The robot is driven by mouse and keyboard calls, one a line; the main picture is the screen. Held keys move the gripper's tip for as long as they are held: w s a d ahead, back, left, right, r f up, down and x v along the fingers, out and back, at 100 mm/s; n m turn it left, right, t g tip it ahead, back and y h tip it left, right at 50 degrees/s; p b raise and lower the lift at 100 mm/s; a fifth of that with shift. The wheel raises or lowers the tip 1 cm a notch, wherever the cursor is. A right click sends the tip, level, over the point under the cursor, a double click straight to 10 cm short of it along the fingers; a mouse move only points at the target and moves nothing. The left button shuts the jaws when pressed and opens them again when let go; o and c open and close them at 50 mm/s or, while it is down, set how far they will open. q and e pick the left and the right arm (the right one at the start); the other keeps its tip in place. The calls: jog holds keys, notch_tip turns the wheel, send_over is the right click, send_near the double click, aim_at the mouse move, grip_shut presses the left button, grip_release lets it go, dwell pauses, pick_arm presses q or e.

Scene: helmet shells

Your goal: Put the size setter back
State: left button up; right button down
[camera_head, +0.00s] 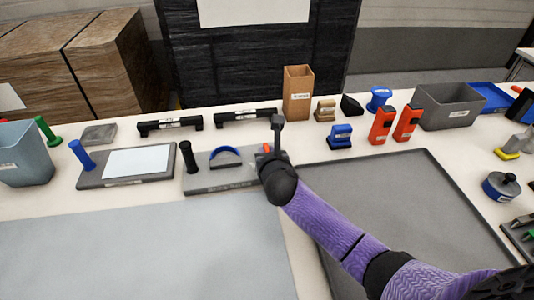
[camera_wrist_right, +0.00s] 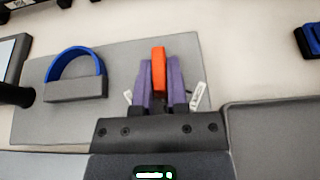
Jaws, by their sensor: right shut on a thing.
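My right gripper (camera_head: 268,154) is over the right end of a grey board (camera_head: 222,183) on the table. In the right wrist view its purple fingers (camera_wrist_right: 159,90) are shut on an upright orange piece (camera_wrist_right: 159,70), seemingly the size setter. A little of the orange piece shows past the wrist in the head view. A blue arch (camera_head: 225,151) in a grey block stands on the board, left of the gripper. Whether the orange piece touches the board, and its lower end, are hidden. My left gripper is not in view.
A black post (camera_head: 188,157) stands at the board's left end. A tablet-like panel (camera_head: 127,166) lies farther left. A grey tray (camera_head: 398,195) lies right of the board and a grey mat (camera_head: 140,255) in front. A brown box (camera_head: 298,95) and black bars (camera_head: 170,124) stand behind.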

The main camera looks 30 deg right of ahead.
jog(key=c, duration=1.1)
grip_release()
jog(key=shift+f, duration=0.1)
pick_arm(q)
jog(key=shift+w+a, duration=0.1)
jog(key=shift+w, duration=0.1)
pick_arm(e)
jog(key=o, duration=0.4)
jog(key=shift+o, duration=0.2)
jog(key=shift+r, duration=0.25)
jog(key=p+v, duration=0.5)
jog(key=v, duration=0.6)
jog(key=shift+s+p, duration=0.1)
jog(key=shift+p, duration=0.3)
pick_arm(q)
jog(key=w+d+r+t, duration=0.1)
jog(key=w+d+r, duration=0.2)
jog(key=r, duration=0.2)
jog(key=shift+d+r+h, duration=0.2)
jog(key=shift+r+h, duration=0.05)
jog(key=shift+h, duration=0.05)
pick_arm(e)
jog(key=shift+s+a, duration=0.15)
jog(key=shift+s, duration=0.25)
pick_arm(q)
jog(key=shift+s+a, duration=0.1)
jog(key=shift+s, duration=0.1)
